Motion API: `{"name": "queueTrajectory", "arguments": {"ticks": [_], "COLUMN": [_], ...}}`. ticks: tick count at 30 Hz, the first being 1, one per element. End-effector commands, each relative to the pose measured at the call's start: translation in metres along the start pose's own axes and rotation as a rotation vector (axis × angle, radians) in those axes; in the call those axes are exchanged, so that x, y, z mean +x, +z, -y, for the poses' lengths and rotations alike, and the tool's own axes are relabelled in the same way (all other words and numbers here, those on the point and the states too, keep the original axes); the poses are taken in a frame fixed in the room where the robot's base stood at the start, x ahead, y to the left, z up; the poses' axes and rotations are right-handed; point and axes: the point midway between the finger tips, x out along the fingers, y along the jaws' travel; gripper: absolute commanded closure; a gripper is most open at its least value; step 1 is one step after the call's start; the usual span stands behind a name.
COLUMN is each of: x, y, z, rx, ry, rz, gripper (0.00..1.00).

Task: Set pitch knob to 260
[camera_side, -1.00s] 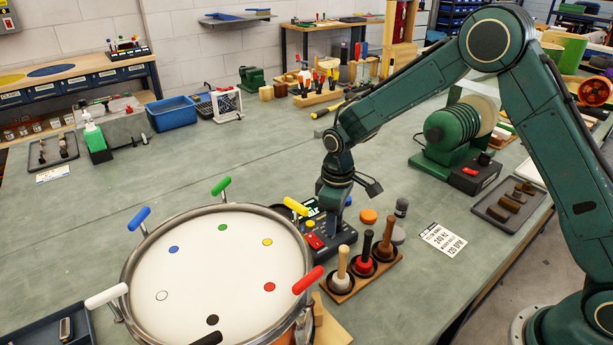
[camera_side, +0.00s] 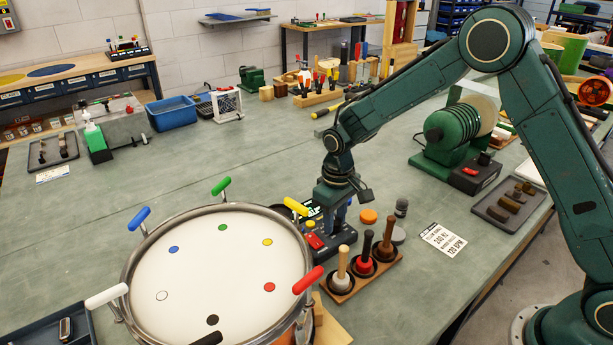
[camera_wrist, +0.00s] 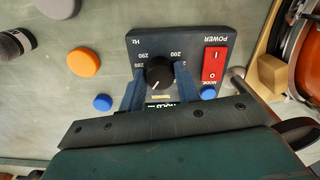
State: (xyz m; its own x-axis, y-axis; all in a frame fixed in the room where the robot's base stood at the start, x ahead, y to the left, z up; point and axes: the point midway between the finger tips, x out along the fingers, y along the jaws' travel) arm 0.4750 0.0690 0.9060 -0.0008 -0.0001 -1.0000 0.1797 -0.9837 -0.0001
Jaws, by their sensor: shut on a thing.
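The black pitch knob (camera_wrist: 159,72) stands on a dark tuner box (camera_wrist: 190,45) marked Hz, with a printed scale around it. A pale pointer mark on the knob points toward the lower left in the wrist view; its exact reading is unclear. My gripper (camera_wrist: 160,82) has its two blue fingers on either side of the knob, shut on it. The display below the knob is mostly covered by my gripper. In the side view, my gripper (camera_side: 340,213) points down onto the tuner box (camera_side: 318,241) and hides the knob.
The tuner has a red power switch (camera_wrist: 214,65) and a blue button (camera_wrist: 208,92). A large drum (camera_side: 205,270) with coloured handles stands close to its left. A mallet rack (camera_side: 362,270), an orange puck (camera_side: 368,216) and a card (camera_side: 443,240) lie to the right.

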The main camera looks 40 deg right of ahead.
Motion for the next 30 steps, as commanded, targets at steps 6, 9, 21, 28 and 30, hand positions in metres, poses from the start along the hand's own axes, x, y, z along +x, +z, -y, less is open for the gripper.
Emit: {"name": "queueTrajectory", "arguments": {"ticks": [6, 9, 21, 28, 30], "x": [-0.0010, -0.0011, -0.0012, -0.0011, -0.0009], "y": [-0.0007, -0.0007, -0.0009, -0.0008, -0.0006], "z": [0.0001, 0.0000, 0.0000, 0.0000, 0.0000], "rx": [0.120, 0.154, 0.182, 0.181, 0.181], "ry": [0.000, 0.000, 0.000, 0.000, 0.000], "rz": [-0.002, -0.003, -0.003, -0.003, -0.002], "gripper": [0.91, 0.91, 0.91, 0.46, 0.46]}}
